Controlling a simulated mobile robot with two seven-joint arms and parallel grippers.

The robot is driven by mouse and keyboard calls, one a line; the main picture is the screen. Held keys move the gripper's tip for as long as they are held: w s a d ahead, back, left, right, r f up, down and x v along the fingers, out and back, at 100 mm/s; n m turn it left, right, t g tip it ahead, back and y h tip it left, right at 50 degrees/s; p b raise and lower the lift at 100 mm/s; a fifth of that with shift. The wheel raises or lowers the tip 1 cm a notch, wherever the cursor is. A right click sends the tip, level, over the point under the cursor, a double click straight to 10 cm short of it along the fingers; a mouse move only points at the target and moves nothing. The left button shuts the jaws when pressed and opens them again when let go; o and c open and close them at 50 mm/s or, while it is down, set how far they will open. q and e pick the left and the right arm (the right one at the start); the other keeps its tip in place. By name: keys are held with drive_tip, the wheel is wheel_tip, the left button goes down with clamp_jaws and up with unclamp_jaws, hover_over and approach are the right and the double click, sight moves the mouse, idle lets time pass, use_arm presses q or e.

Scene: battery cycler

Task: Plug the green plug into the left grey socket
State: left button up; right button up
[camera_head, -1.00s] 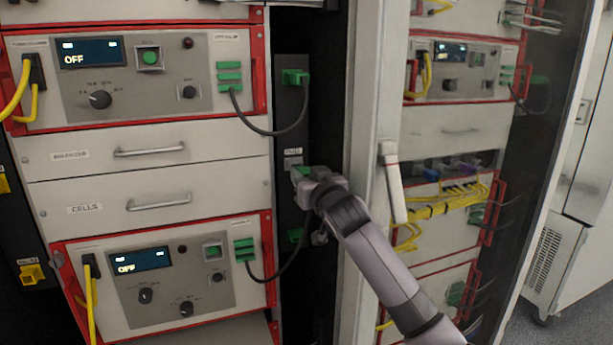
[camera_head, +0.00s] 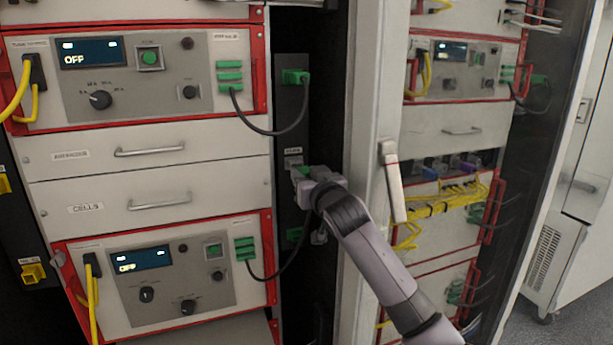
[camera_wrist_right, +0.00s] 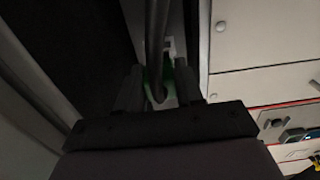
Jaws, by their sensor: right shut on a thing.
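A green plug (camera_head: 301,171) is between the fingers of my right gripper (camera_head: 305,182), which is shut on it at the dark vertical panel. In the right wrist view the green plug (camera_wrist_right: 182,82) shows partly between the dark fingers (camera_wrist_right: 160,92), with its cable running over it. A grey socket (camera_head: 292,163) sits on the panel right at the plug, just above and left of the gripper. A pale grey part of it shows beyond the plug in the wrist view (camera_wrist_right: 169,46). Whether the plug is inside the socket is hidden. My left gripper is not in view.
Another green plug (camera_head: 295,77) with a dark cable sits higher on the panel. A green connector (camera_head: 294,235) and a grey one (camera_head: 319,238) are below the gripper. A white cabinet post (camera_head: 372,120) stands close to the right. Drawers (camera_head: 150,150) and cycler units are left.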

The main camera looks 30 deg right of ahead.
drive_tip(key=shift+x, duration=1.55)
idle(1.7)
drive_tip(key=o, duration=0.9)
drive_tip(key=shift+s, duration=0.1)
drive_tip(key=shift+b+v, duration=0.35)
drive_tip(key=shift+v, duration=3.2)
